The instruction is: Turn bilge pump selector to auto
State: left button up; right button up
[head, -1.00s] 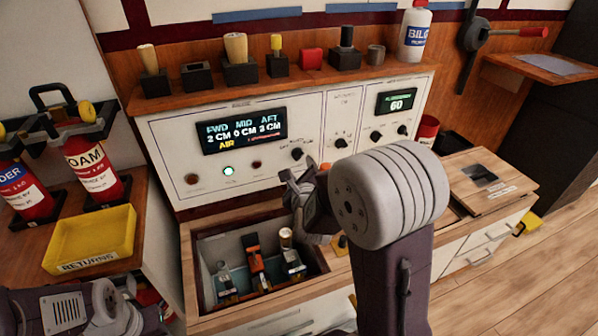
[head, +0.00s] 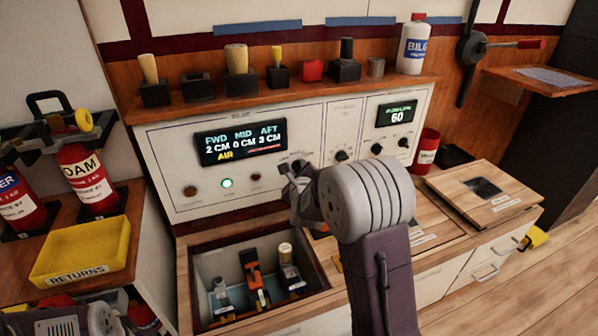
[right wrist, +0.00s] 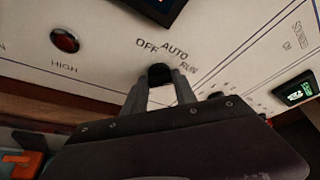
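The bilge pump selector (right wrist: 159,73) is a small black knob in the right wrist view, on the white panel (right wrist: 105,35) under the labels OFF, AUTO and RUN. Its pointing direction is hidden. My right gripper (right wrist: 160,85) has one finger on each side of the knob, with no clear gap. I cannot tell whether the fingers press on it. In the head view, my right gripper (head: 300,180) is at the panel's lower edge and largely covers the knob. My left arm shows at the lower left; its fingers are out of view.
The panel display (head: 240,142) reads FWD 2, MID 0, AFT 3 CM and AIR; a green lamp (head: 227,184) is lit. An open bin (head: 208,246) with several tools lies below. A yellow returns tray (head: 80,272) stands left. A shelf (head: 210,102) overhangs the panel.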

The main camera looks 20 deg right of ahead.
grip_shut()
jog(key=shift+f, duration=0.1)
jog(key=shift+a+f+n+t+h+b, duration=0.15)
jog(key=shift+n+t+h+b, duration=0.25)
jog(key=shift+n+b, duration=1.05)
jog(key=shift+f+n+t+h+b, duration=0.1)
jog(key=shift+n+t+h+b, duration=0.35)
jog(key=shift+n+b, duration=1)
jog(key=shift+a+f+n+t+h+b, duration=0.2)
jog(key=shift+n+h+b, duration=0.45)
jog(key=shift+b, duration=1.55)
jog(key=shift+d+r, duration=0.1)
jog(key=shift+d, duration=0.05)
jog(key=o, duration=0.8)
grip_release()
